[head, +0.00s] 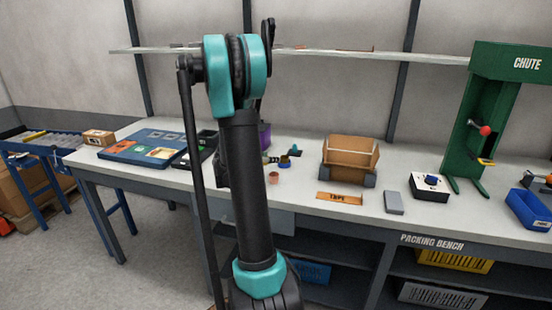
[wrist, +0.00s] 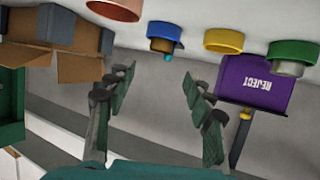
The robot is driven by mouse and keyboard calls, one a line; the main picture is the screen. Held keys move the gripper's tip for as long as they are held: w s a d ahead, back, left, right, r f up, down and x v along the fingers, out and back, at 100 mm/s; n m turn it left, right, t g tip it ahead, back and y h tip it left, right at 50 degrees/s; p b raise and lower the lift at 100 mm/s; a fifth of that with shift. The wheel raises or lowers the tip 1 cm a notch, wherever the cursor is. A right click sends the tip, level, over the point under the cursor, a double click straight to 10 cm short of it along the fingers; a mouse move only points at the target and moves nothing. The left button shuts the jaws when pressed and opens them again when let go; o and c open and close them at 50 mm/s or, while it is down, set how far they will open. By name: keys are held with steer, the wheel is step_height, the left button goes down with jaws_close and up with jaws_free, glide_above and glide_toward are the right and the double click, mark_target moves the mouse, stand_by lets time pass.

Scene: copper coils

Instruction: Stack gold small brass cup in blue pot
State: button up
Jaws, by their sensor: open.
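The gold cup (wrist: 223,41) stands on the bench top in the wrist view, which is upside down. The blue pot (wrist: 165,30) stands beside it, apart from it, with a small teal piece showing at its edge. The blue pot also shows in the head view (head: 285,163); the gold cup is too small to single out there. My gripper (wrist: 157,82) is open and empty, its fingers apart, with neither cup nor pot between them.
A copper-pink cup (wrist: 115,8) and a green pot (wrist: 291,54) flank the pair. A purple reject bin (wrist: 255,92) and a cardboard box (wrist: 78,66) are close by. The box also shows in the head view (head: 350,154). A green chute (head: 480,110) stands at right.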

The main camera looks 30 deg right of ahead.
steer(key=shift+v, duration=0.85)
steer(key=s+a+f+n+y, duration=0.3)
steer(key=s+a, duration=0.5)
steer(key=a, duration=0.3)
steer(key=s+a+f+n+y, duration=0.4)
steer(key=s+a, duration=0.4)
steer(key=a, duration=0.3)
steer(key=s+a+f+n+y, duration=0.3)
steer(key=s+a+n+y, duration=0.2)
steer(key=a, duration=0.5)
steer(key=s+n, duration=0.2)
steer(key=s, duration=0.1)
steer(key=shift+s+a+f+y, duration=0.35)
steer(key=shift+s+a+y, duration=0.05)
steer(key=shift+c, duration=0.3)
